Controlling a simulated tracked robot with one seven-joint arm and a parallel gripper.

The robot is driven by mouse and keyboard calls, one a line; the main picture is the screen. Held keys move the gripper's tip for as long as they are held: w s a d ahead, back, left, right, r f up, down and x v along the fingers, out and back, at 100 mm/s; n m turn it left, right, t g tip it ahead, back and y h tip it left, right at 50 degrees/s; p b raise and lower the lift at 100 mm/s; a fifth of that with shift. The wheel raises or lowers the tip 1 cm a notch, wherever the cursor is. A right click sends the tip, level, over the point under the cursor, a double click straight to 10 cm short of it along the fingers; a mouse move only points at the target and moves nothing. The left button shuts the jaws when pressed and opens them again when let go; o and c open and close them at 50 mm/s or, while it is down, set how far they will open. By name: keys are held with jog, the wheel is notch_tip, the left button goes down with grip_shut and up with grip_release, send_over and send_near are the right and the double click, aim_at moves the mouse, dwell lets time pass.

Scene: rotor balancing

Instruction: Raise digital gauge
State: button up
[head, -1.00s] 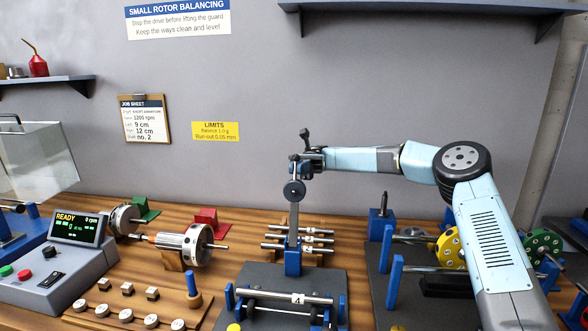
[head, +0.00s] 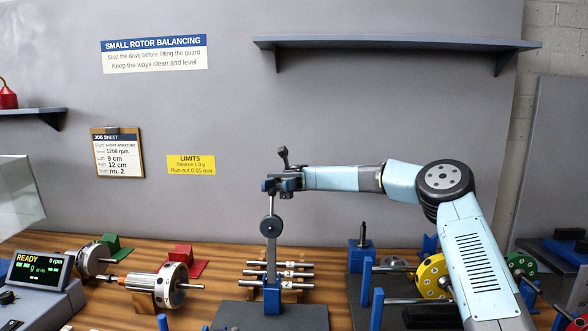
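A dark round disc with a pale centre, which looks like the digital gauge (head: 271,227), is on a slim upright steel post (head: 271,262). The post stands in a blue base (head: 272,297) on the bench. A short thin stem shows above the disc, reaching up toward my gripper (head: 270,186). My gripper is directly above the disc, with a clear gap between its body and the disc. Its fingers are small and dark here, so I cannot tell whether they are closed on the stem. The gauge's display face is not readable.
Steel shafts on supports (head: 290,273) lie behind the post. A silver rotor (head: 171,285) and a READY display (head: 40,270) are at left. A blue block with a pin (head: 361,255) and a yellow disc (head: 432,275) are at right. A wall shelf (head: 395,43) hangs above.

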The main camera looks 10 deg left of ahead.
jog(key=s+d+r, duration=0.5)
jog(key=s+r, duration=0.3)
jog(key=s, duration=0.2)
jog(key=shift+s+d, duration=0.35)
jog(key=shift+d, duration=0.05)
jog(key=shift+f, duration=0.1)
